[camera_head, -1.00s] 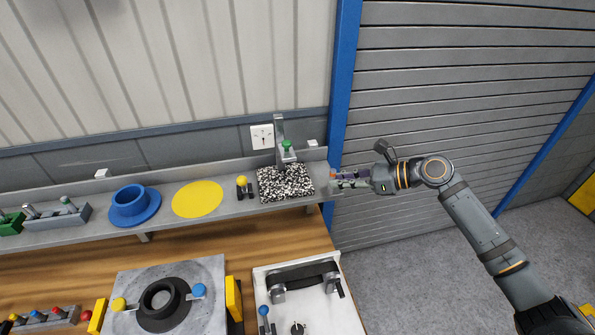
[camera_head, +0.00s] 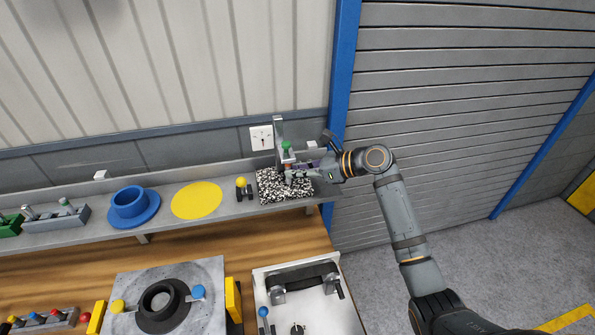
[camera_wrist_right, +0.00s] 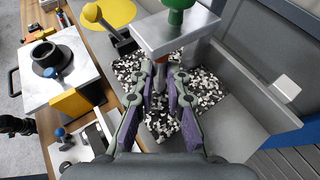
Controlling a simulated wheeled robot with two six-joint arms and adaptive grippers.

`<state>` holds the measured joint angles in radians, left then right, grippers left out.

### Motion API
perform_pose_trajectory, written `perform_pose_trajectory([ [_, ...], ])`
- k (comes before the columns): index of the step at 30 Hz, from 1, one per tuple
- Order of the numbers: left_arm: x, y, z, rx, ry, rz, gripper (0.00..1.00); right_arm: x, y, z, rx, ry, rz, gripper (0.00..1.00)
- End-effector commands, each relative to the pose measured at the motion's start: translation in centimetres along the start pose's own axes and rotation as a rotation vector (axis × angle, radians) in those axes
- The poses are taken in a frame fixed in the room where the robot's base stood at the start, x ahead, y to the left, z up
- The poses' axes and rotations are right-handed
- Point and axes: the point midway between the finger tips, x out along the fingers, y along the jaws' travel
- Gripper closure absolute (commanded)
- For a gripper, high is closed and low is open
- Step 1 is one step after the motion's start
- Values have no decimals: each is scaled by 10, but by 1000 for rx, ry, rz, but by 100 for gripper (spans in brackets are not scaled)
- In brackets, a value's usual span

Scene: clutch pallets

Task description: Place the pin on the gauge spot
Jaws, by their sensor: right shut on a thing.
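The gauge (camera_head: 280,135) is a grey stand with a green knob, at the right end of the shelf. Its head overhangs a black-and-white speckled plate (camera_head: 270,190). My right gripper (camera_head: 290,172) reaches in from the right, over the plate and under the gauge head. It is shut on a small pin (camera_head: 287,166) with an orange-red top. In the right wrist view the pin (camera_wrist_right: 161,76) shows between the purple-padded fingers, just below the gauge head (camera_wrist_right: 175,32). The head and fingers partly hide it. I cannot tell whether the pin touches the plate. My left gripper is out of view.
A yellow-knobbed piece (camera_head: 242,188) stands just left of the plate. A yellow disc (camera_head: 197,200), a blue ring (camera_head: 132,205) and a grey pin rack (camera_head: 58,218) lie further left. Below are a grey fixture (camera_head: 205,272) and a white tray (camera_head: 340,318). A wall closes the back.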

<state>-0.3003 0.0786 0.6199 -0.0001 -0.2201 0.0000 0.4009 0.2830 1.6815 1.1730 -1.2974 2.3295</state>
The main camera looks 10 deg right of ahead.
Motion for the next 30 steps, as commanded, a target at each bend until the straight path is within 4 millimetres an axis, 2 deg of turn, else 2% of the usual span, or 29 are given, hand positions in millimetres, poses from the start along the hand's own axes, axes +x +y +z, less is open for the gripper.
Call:
perform_pose_trajectory([
  [9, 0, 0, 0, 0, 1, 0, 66, 1, 0, -5, 0, 1, -1, 100],
  [10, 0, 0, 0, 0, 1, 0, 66, 0, -1, -4, -1, 1, -1, 82],
  [14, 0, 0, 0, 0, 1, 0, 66, 0, -1, -4, -1, 1, -1, 65],
  [24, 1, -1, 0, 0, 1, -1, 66, -1, -1, -3, -2, 1, -2, 64],
  [26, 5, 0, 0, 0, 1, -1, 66, -6, -2, -5, -3, 3, -5, 64],
  [30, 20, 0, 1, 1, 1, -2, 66, -33, -2, -9, -7, 6, -7, 64],
])
